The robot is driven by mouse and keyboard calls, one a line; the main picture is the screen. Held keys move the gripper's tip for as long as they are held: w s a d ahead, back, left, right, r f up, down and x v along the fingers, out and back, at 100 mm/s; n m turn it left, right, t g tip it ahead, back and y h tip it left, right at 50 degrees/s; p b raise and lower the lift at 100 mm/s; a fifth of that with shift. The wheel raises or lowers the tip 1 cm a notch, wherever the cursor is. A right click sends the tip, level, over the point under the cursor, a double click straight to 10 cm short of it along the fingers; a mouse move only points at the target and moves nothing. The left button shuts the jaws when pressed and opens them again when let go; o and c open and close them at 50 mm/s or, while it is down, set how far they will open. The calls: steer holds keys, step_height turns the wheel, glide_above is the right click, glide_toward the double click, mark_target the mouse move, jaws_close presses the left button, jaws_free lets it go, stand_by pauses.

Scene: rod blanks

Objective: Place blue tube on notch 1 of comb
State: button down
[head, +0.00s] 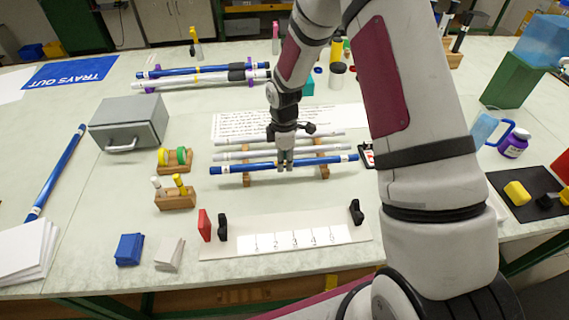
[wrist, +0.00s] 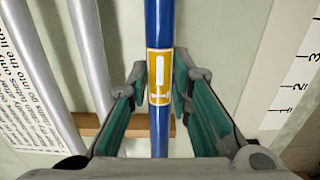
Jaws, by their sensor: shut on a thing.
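The blue tube (head: 232,167) lies level across the front of a wooden rack (head: 324,172), in front of several silver tubes (head: 280,145). My gripper (head: 285,165) reaches down from above and is shut on it near its middle. In the wrist view the blue tube (wrist: 159,25), with a yellow-and-white label, runs between my fingers (wrist: 158,105). I cannot tell whether it is lifted off the rack. The comb is a pale board (head: 225,246) nearer the front edge, with a strip numbered 1 to 5 from left to right; its notches are too small to make out.
Black uprights (head: 222,227) (head: 356,212) stand near the board's ends, with a red piece (head: 204,225) at left. Blue (head: 129,249) and white (head: 169,254) blocks sit left of it. Another blue tube (head: 57,172) lies far left. A grey box (head: 128,122) stands behind left.

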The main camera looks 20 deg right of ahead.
steer(key=shift+f, duration=0.9)
steer(key=shift+f, duration=0.2)
steer(key=c, duration=1.4)
jaws_free()
steer(key=shift+c, duration=0.2)
steer(key=shift+r, duration=0.1)
